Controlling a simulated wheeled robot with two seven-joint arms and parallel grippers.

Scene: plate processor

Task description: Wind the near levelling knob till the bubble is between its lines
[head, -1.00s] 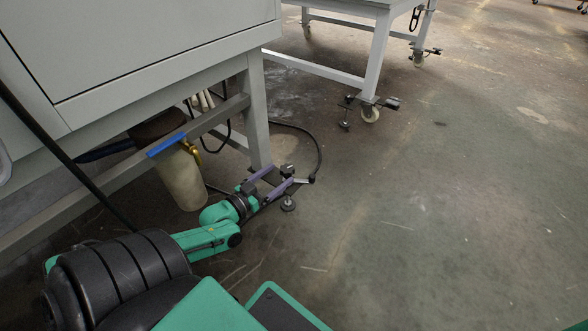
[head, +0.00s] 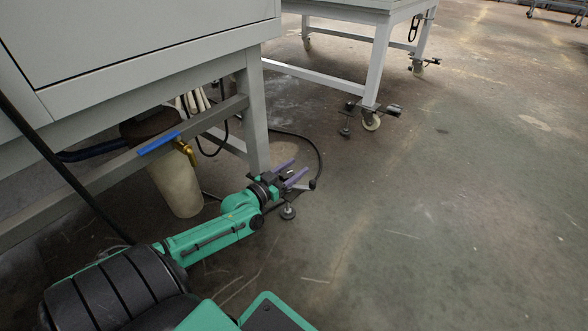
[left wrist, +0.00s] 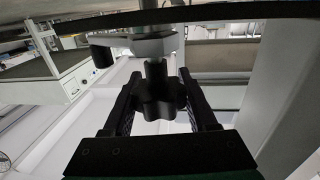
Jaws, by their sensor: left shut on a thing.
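My left gripper (head: 291,172) reaches in low at the foot of the near grey frame's leg. In the left wrist view, a black lobed knob (left wrist: 160,94) sits between its two fingers, under a pale metal fitting (left wrist: 152,46). The gripper is shut on this knob. In the head view the fingers mostly hide the knob, and a levelling foot (head: 288,212) stands on the floor just below. I cannot make out the bubble or its lines in either view. My right gripper is not in view.
The grey cabinet frame's leg (head: 254,120) stands close behind the gripper. A pale cylinder (head: 176,188) with a brass valve and blue handle (head: 158,143) is under the frame. A black hose curves nearby. A second white wheeled frame (head: 378,65) stands further back. The floor at right is clear.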

